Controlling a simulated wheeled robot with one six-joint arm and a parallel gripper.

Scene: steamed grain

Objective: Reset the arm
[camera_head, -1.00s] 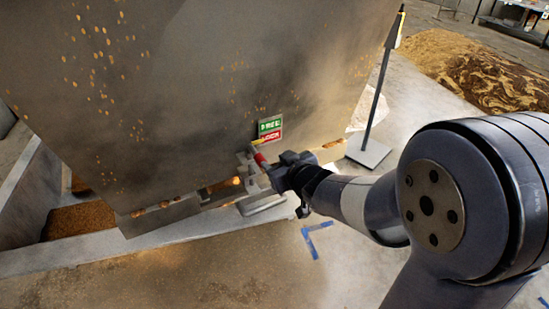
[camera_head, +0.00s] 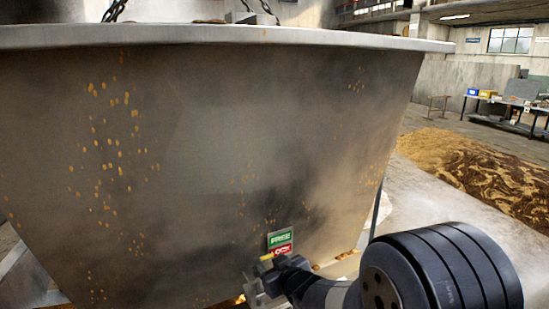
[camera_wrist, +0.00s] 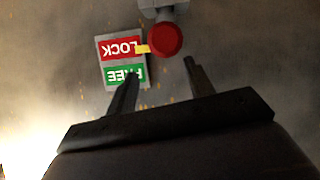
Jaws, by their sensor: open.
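My gripper (camera_wrist: 160,78) is open and empty in the wrist view, its two dark fingers apart. A round red knob (camera_wrist: 165,39) with a yellow pointer stands just beyond the fingertips, not between them. Beside it is the green and red FREE/LOCK sign (camera_wrist: 122,60), upside down in this view, with the yellow pointer at the red LOCK half. In the head view the sign (camera_head: 280,242) is upright on the large metal vat (camera_head: 200,150). My arm reaches in from the lower right, and its wrist end is near the sign. The fingertips are hard to make out there.
Chains (camera_head: 115,10) rise above the vat's rim. A heap of grain (camera_head: 475,170) lies on the floor at right. Tables with boxes (camera_head: 490,95) stand farther back. Pale floor is clear between vat and heap.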

